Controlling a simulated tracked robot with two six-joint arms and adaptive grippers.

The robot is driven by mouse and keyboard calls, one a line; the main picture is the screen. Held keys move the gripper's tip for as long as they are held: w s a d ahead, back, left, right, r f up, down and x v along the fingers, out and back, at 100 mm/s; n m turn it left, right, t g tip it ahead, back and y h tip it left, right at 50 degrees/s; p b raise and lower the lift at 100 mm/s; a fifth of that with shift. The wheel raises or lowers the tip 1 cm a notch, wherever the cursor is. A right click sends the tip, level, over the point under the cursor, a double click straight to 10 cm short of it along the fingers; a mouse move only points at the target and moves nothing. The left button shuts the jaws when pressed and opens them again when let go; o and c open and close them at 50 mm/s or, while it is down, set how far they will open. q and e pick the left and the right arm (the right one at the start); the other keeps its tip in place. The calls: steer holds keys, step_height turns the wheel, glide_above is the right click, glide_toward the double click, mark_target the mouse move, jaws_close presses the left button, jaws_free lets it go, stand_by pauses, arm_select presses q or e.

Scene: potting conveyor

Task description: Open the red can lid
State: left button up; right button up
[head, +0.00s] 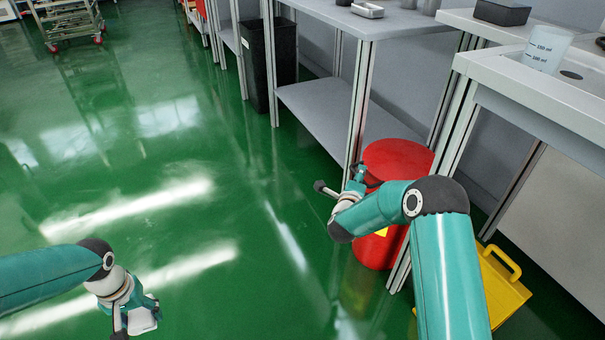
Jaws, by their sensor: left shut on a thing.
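The red can (372,252) stands on the green floor under the bench edge. Its red lid (405,157) looks closed, and a yellow label shows partly on its front. My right arm crosses in front of the can and hides much of it. My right gripper (357,178) is at the left side of the lid; I cannot tell whether it touches it or how far its fingers are apart. My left gripper (135,325) is low at the lower left, far from the can. It is shut on a small pale object (144,319), mostly unclear at the frame's bottom.
A metal bench leg (358,100) stands close behind the can, and another bench leg runs down beside it. A yellow container (503,290) is on the floor to the right. A black bin (270,62) and a cart (70,20) are further back. The floor at left is clear.

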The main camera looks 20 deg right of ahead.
jaws_close()
